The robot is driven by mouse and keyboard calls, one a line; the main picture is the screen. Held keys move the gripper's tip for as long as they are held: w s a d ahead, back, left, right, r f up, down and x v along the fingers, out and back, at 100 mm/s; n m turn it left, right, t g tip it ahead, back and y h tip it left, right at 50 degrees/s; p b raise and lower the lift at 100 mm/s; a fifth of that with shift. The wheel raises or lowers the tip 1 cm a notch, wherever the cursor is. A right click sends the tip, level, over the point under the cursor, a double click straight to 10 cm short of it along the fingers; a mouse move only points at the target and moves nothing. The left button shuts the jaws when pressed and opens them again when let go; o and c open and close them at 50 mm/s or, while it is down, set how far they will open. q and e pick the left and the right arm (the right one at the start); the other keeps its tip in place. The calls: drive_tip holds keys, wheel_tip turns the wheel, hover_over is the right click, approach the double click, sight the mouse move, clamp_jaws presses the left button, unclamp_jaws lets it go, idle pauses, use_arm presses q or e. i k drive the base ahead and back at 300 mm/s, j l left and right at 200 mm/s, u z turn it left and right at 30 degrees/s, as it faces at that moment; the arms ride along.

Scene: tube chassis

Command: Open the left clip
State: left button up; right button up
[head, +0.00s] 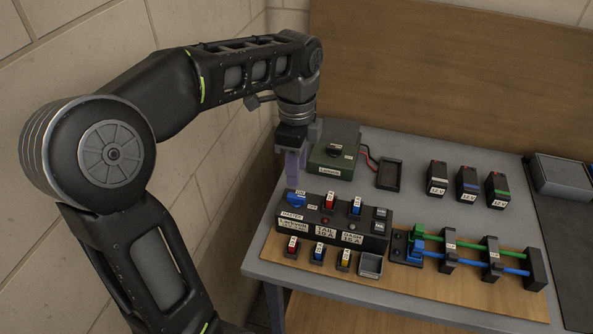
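The tube chassis (430,262) is at the right end of the wooden board, with a green tube (471,246) and a blue tube (468,265) running left to right. A black left clip (449,250) with a small pale label stands across the tubes, and a similar right clip (490,258) stands farther right. Whether either clip is open is too small to tell. My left gripper (293,170) points down behind the left end of the fuse panel, well left of the clips and apart from them. Its finger gap is not clear. My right gripper is not in view.
A fuse panel (333,228) with coloured switches stands left of the chassis. A green tester box (335,158), a black tray (389,175) and several batteries (467,186) are behind. A grey bin (561,176) is at far right. Bare grey tabletop lies between batteries and chassis.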

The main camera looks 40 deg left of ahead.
sight(451, 258)
drive_tip(key=k+l, duration=0.8)
drive_tip(key=l, duration=0.1)
